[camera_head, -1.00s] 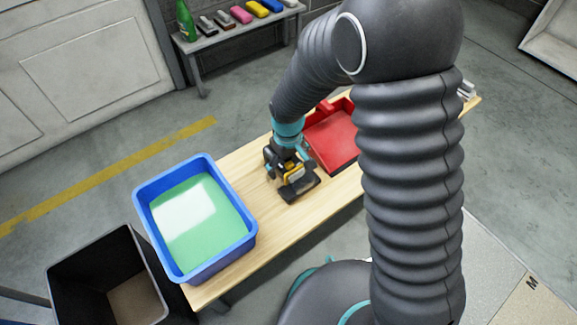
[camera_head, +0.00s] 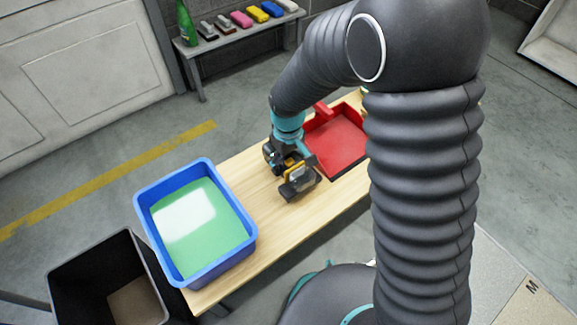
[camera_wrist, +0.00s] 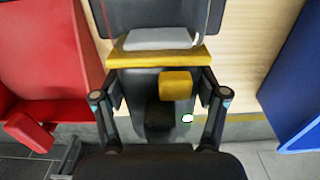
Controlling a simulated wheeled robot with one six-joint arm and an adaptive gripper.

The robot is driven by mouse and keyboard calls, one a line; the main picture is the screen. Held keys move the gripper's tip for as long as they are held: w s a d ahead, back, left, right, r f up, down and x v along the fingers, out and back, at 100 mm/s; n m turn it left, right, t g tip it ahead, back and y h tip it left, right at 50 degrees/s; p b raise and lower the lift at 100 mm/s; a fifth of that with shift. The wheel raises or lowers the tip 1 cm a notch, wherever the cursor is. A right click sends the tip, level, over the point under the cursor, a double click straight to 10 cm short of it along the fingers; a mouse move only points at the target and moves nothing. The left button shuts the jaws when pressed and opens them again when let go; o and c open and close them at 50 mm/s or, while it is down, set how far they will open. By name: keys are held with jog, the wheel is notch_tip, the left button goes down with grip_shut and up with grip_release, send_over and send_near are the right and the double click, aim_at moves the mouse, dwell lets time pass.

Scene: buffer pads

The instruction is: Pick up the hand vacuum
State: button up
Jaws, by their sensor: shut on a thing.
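The hand vacuum (camera_head: 299,184) is dark grey and black with yellow parts. It is over the wooden table between the blue tub and the red dustpan. My gripper (camera_head: 285,163) is shut on it from above. In the wrist view the fingers of my gripper (camera_wrist: 160,92) press on both sides of the vacuum's body (camera_wrist: 177,85), and a yellow band and a grey part show beyond them. The vacuum's underside is hidden, so I cannot tell how far it is above the table.
A blue tub (camera_head: 248,245) with green contents stands on the left part of the table (camera_head: 262,222). A red dustpan (camera_head: 338,140) lies to the right of the vacuum. A black bin (camera_head: 75,270) stands on the floor at left. A back shelf (camera_head: 225,45) holds a green bottle and several small items.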

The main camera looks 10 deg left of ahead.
jog(key=s+d+r, duration=0.2)
jog(key=d+r, duration=0.5)
jog(key=d, duration=0.4)
jog(key=shift+s+d+r+p, duration=0.2)
jog(key=shift+s+r+p, duration=0.1)
jog(key=shift+s+p, duration=0.1)
